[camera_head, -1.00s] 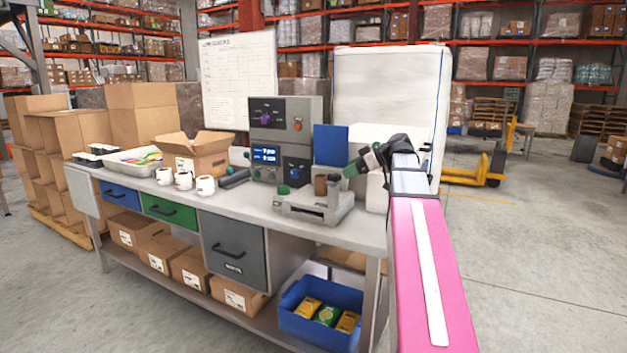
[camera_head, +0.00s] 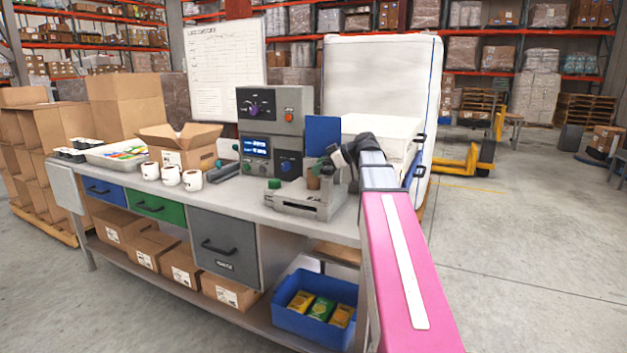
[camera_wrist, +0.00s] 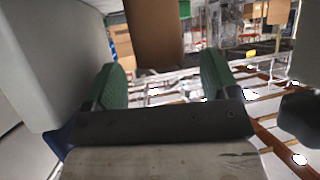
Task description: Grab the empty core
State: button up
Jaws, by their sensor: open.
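A brown cardboard core (camera_head: 313,179) stands upright on the grey label device (camera_head: 300,199) near the bench's right end. In the wrist view the brown core (camera_wrist: 153,32) fills the top middle, with the green fingers to its left and right. My gripper (camera_wrist: 163,75) is open, its fingertips apart with a gap between them and the core. In the head view my gripper (camera_head: 331,164) is right beside the core, on its right, partly hidden by my wrist. How deep the core sits between the fingers cannot be told.
Several white rolls (camera_head: 170,176), an open carton (camera_head: 180,152) and a control unit (camera_head: 272,130) stand on the bench (camera_head: 247,208). A blue panel (camera_head: 323,136) rises behind the core. A white box (camera_head: 384,131) is behind my wrist.

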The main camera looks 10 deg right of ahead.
jog(key=x, duration=0.3)
jog(key=c, duration=1)
jog(key=shift+r, duration=0.15)
